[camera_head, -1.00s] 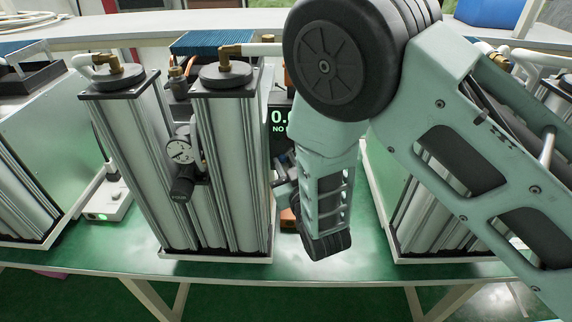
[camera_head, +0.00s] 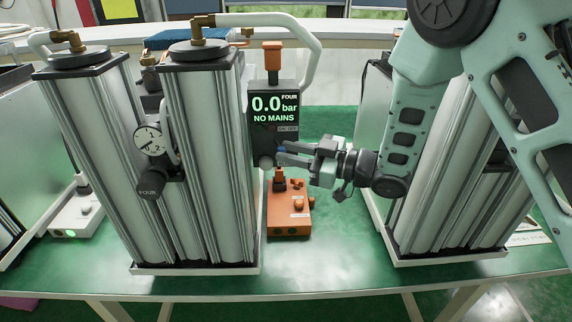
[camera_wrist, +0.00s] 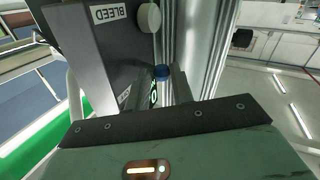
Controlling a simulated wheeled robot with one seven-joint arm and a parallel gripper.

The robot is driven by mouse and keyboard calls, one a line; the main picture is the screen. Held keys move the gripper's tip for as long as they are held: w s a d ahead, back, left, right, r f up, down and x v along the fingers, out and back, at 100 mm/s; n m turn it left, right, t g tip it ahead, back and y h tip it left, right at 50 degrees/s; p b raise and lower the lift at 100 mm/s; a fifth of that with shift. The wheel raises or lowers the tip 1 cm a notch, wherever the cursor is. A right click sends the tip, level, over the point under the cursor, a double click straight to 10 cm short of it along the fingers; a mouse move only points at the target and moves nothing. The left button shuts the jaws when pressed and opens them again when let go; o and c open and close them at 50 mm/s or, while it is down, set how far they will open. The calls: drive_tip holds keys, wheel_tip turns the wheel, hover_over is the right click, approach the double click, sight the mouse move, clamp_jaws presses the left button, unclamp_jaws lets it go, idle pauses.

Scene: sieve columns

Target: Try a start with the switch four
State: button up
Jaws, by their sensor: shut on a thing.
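The unit marked FOUR has a dark panel (camera_head: 260,135) whose display reads 0.0 bar and NO MAINS. An ON OFF label shows below the display. My gripper (camera_head: 281,150) reaches in from the right, with its fingertips at the panel just under that label. It is shut on the small switch four, whose blue part (camera_wrist: 162,72) shows at the fingertips in the wrist view. The fingers hide most of the switch, and I cannot tell its position. A round pale knob (camera_wrist: 149,17) is beside a BLEED label, close to the fingertips.
An orange box (camera_head: 288,222) with knobs stands on the green table below my gripper. Two silver columns (camera_head: 205,165) with a gauge (camera_head: 150,141) stand left of the panel. More columns (camera_head: 440,205) stand to the right, close to my arm.

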drive_tip(key=shift+w+d+r+n+g+y+b, duration=0.15)
drive_tip(key=shift+n+g+y+b, duration=0.1)
drive_tip(key=shift+n+g, duration=0.25)
drive_tip(key=shift+w+d+f+n+g+y+b, duration=0.1)
drive_tip(key=shift+w+n+g+y+b, duration=0.15)
drive_tip(key=shift+g, duration=0.4)
drive_tip(key=shift+w+d+r+n+g+y+b, duration=0.1)
drive_tip(key=shift+d+n+g+b, duration=0.1)
drive_tip(key=shift+n+g, duration=0.3)
clamp_jaws()
drive_tip(key=shift+g, duration=0.35)
drive_tip(key=o, duration=1)
unclamp_jaws()
drive_tip(key=shift+a, duration=0.1)
drive_tip(key=shift+s, duration=0.1)
